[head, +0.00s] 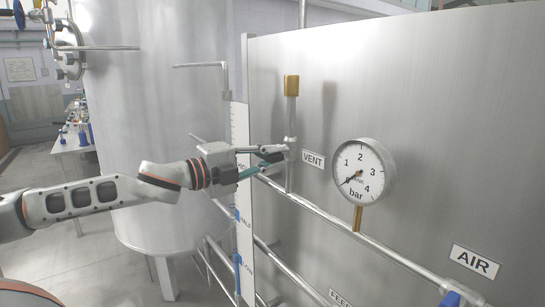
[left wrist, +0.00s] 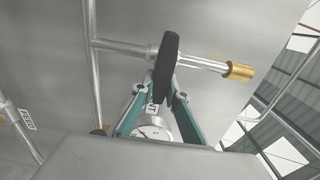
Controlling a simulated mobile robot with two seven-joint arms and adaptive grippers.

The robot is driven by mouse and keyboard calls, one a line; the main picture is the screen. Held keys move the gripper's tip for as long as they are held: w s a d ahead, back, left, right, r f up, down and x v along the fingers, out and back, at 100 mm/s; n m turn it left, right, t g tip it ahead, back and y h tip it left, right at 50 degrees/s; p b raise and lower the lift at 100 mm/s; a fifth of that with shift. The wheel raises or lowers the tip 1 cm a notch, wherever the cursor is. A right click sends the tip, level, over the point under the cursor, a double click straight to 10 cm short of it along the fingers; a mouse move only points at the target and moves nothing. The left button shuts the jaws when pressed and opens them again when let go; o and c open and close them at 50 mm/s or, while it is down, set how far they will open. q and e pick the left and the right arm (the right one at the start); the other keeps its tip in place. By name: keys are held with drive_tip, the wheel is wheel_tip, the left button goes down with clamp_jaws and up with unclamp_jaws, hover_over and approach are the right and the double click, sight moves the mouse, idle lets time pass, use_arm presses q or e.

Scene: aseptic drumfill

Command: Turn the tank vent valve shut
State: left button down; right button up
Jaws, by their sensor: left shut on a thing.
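The tank vent valve is on a thin upright pipe with a brass end (head: 291,86), beside the VENT label (head: 313,159) on the steel panel. In the left wrist view its black handle (left wrist: 167,60) stands across the pipe, and the brass end (left wrist: 239,71) is at the right. My left gripper (head: 276,155) reaches in from the left at the valve. In the left wrist view its teal fingers (left wrist: 160,96) are on either side of the handle's near end, shut on it. In the head view the gripper mostly hides the handle. My right gripper is not in view.
A round pressure gauge (head: 363,172) sits just right of the valve, its needle at the low end. A horizontal pipe (head: 335,224) runs below toward the AIR label (head: 475,261). A white level scale (head: 240,205) and a large steel tank (head: 155,110) stand to the left.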

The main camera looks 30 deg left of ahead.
sight(267, 157)
use_arm(q)
drive_tip(key=c, duration=2)
unclamp_jaws()
drive_tip(key=shift+s+a, duration=0.1)
drive_tip(key=shift+v, duration=5.9)
